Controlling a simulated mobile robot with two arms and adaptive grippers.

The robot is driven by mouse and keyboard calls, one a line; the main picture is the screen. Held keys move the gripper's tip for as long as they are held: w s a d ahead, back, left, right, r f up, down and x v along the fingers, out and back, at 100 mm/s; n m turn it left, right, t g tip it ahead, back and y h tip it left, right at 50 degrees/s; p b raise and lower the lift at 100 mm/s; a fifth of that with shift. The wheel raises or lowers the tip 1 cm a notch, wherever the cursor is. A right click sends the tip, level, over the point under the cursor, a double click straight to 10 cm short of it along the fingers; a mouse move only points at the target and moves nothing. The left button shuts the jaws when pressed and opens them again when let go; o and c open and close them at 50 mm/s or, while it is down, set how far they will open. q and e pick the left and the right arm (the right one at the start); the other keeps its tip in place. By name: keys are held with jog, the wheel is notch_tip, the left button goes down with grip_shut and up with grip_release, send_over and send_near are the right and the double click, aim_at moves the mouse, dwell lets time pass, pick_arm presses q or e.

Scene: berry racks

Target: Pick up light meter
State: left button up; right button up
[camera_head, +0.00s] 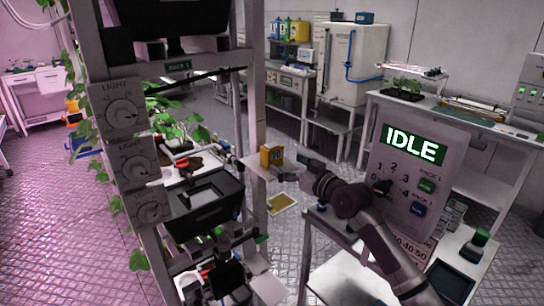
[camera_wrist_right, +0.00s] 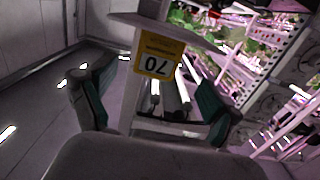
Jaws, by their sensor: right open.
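The light meter (camera_head: 271,156) is a small yellow block marked 70. It stands on a small pale ledge (camera_head: 262,173) on the side of the rack. In the right wrist view the light meter (camera_wrist_right: 158,54) appears upside down, ahead of my fingers. My right gripper (camera_head: 297,164) is just right of the light meter in the head view. In the wrist view the right gripper (camera_wrist_right: 152,98) is open, with its green-padded fingers wide apart and nothing between them. I cannot tell the exact remaining gap. My left gripper is not in view.
The rack post (camera_head: 256,110) stands beside the ledge. Light dials (camera_head: 122,114) and plants are on the left. A panel reading IDLE (camera_head: 416,144) stands at the right above a white bench (camera_head: 345,280). Open floor lies behind the ledge.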

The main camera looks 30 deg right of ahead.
aim_at(277, 152)
jog(key=shift+w+d+r, duration=0.15)
jog(key=shift+d+r, duration=0.3)
jog(key=shift+r, duration=0.25)
jog(key=shift+w+r, duration=0.25)
jog(key=w+p, duration=0.1)
jog(key=w, duration=0.1)
jog(key=w+p, duration=0.1)
jog(key=w, duration=0.1)
jog(key=w+a+p, duration=0.1)
jog(key=w, duration=0.1)
jog(key=shift+w+a+f, duration=0.1)
jog(key=shift+w+f, duration=0.1)
jog(key=shift+f, duration=0.05)
jog(key=shift+w+f, duration=0.1)
jog(key=shift+w, duration=0.15)
jog(key=c, duration=1.5)
jog(key=shift+o, duration=0.2)
